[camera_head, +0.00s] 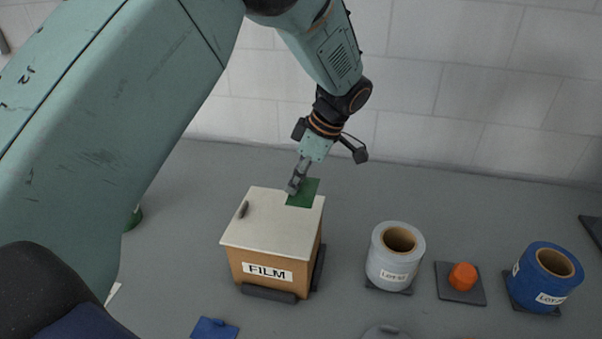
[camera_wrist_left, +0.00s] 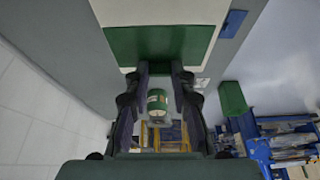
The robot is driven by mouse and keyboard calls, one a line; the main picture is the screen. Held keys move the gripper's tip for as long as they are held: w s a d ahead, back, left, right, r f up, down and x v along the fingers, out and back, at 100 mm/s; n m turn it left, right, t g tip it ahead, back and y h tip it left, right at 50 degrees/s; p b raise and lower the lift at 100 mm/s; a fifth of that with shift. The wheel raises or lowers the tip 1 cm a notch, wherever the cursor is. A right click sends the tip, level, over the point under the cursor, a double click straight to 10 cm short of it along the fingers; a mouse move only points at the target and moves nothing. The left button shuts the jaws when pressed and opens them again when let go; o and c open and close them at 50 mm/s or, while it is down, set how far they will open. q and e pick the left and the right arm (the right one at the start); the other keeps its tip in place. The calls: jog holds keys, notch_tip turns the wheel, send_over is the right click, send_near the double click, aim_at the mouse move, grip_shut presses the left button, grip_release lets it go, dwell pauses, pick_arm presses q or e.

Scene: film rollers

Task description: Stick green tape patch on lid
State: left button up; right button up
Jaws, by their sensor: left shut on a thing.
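A brown box labelled FILM (camera_head: 265,272) stands on the grey surface with a pale lid (camera_head: 265,225) on top. The lid bears a small dark handle (camera_head: 243,210) near its left edge. My left gripper (camera_head: 292,188) reaches down at the lid's far right corner, shut on the green tape patch (camera_head: 304,196). The patch overlaps that corner and sticks out a little past the far edge; I cannot tell whether it touches the lid. In the left wrist view the patch (camera_wrist_left: 160,45) lies just beyond the fingertips (camera_wrist_left: 160,70), over part of the pale lid (camera_wrist_left: 150,12). My right gripper is not in view.
Right of the box stand a grey film roll (camera_head: 385,270), an orange knob (camera_head: 462,276) on a dark plate, and a blue roll (camera_head: 535,285). A blue piece (camera_head: 213,329) lies in front. A white block wall (camera_head: 430,80) closes the back.

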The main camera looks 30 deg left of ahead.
aim_at(289, 219)
pick_arm(q)
jog(key=shift+s+a, duration=0.1)
jog(key=shift+a, duration=0.2)
jog(key=shift+s+f, duration=0.1)
jog(key=shift+d+f+b, duration=0.25)
jog(key=shift+f+b, duration=0.1)
jog(key=shift+b, duration=0.05)
jog(key=shift+d+f, duration=0.1)
jog(key=shift+f, duration=0.25)
jog(key=shift+f+b, duration=0.35)
jog(key=shift+b, duration=0.15)
jog(key=shift+b+x, duration=0.75)
jog(key=shift+x, duration=0.4)
jog(key=shift+d+f+b, duration=0.2)
jog(key=shift+f+b, duration=0.25)
jog(key=shift+f, duration=0.25)
jog(key=shift+d+f+b, duration=0.2)
jog(key=shift+f+b, duration=0.25)
jog(key=shift+f, duration=0.3)
jog(key=shift+w+a+f+b, duration=0.2)
jog(key=shift+f+b, duration=0.2)
jog(key=shift+f, duration=0.3)
